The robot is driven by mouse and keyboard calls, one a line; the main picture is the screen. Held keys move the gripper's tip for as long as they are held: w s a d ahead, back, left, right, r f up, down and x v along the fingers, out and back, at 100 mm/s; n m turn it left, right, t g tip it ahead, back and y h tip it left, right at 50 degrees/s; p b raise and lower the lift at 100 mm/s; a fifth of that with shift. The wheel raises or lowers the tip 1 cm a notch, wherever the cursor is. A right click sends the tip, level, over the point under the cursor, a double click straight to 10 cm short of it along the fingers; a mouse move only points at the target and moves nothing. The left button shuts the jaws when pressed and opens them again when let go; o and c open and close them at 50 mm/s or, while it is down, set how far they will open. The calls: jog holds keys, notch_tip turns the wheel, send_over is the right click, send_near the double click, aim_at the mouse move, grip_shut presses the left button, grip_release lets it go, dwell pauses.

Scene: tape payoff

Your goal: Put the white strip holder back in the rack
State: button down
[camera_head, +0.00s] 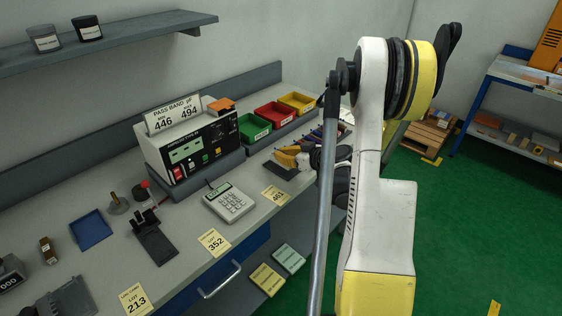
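I cannot make out the white strip holder. A low row of dark, blue and reddish pieces (312,138) just behind my gripper may be the rack; my arm hides its right part. A dark flat piece (281,170) lies on the bench just below my gripper.
Green (252,128), red (275,115) and yellow (297,103) bins stand behind the gripper. Yellow lot cards (213,242) lie along the front edge.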

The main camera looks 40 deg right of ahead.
notch_tip(320, 180, down, 2)
jog(key=shift+r, duration=0.1)
jog(key=c, duration=2.1)
grip_release()
jog(key=shift+f+b, duration=0.25)
jog(key=shift+b, duration=0.1)
jog(key=shift+c, duration=0.2)
jog(key=o, duration=0.5)
jog(key=shift+r, duration=0.1)
jog(key=shift+r, duration=0.1)
